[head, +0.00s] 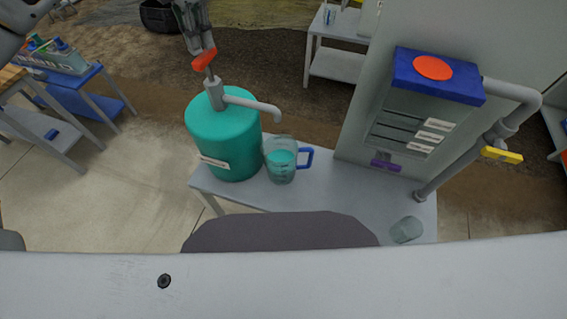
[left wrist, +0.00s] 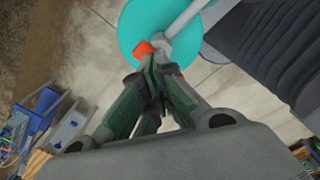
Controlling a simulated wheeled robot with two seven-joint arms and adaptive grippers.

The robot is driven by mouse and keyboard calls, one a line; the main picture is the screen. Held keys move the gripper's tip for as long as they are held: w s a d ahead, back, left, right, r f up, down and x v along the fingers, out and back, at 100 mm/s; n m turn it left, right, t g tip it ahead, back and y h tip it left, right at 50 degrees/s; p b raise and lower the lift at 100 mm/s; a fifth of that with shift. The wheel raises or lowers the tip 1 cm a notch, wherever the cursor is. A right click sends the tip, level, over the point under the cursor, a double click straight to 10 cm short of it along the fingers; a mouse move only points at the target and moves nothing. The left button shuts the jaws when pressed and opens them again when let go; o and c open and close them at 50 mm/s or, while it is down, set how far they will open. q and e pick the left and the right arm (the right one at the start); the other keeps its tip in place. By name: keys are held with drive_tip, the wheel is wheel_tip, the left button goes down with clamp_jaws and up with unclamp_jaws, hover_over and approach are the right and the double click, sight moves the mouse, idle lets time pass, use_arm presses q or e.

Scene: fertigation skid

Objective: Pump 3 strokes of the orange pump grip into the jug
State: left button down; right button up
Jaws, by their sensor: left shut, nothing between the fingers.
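The orange pump grip (head: 204,60) sits at the top of the pump rod on a teal drum (head: 225,145); the rod stands out above the grey pump head. A grey spout (head: 252,104) runs right from the pump head, its end above the clear jug (head: 281,163). The jug has a blue handle and holds some teal liquid. My left gripper (head: 201,47) is shut and empty, right over the grip; whether it touches is hard to tell. In the left wrist view its closed fingertips (left wrist: 154,62) partly cover the orange grip (left wrist: 144,48). My right gripper is out of view.
Drum and jug stand on a grey bench (head: 325,198). To the right are a grey cabinet with a blue top (head: 405,82), a pipe with a yellow valve handle (head: 502,155) and a clear cup (head: 406,230). A blue table (head: 75,90) with bottles stands at left.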

sight(204, 54)
use_arm(q)
drive_tip(key=shift+f+b, duration=1.05)
drive_tip(key=shift+f, duration=0.5)
drive_tip(key=shift+a+f+b, duration=0.1)
drive_tip(key=shift+f+b, duration=0.55)
drive_tip(key=shift+f, duration=0.3)
drive_tip(key=shift+r, duration=0.15)
drive_tip(key=shift+r+p, duration=0.4)
drive_tip(key=shift+r, duration=0.1)
drive_tip(key=shift+r+p, duration=0.8)
drive_tip(key=shift+r, duration=0.6)
drive_tip(key=shift+r+p, duration=0.65)
drive_tip(key=shift+r, duration=0.45)
drive_tip(key=shift+r, duration=0.1)
wheel_tip(204, 54, up, 6)
drive_tip(key=p, duration=0.3)
drive_tip(key=shift+p, duration=0.4)
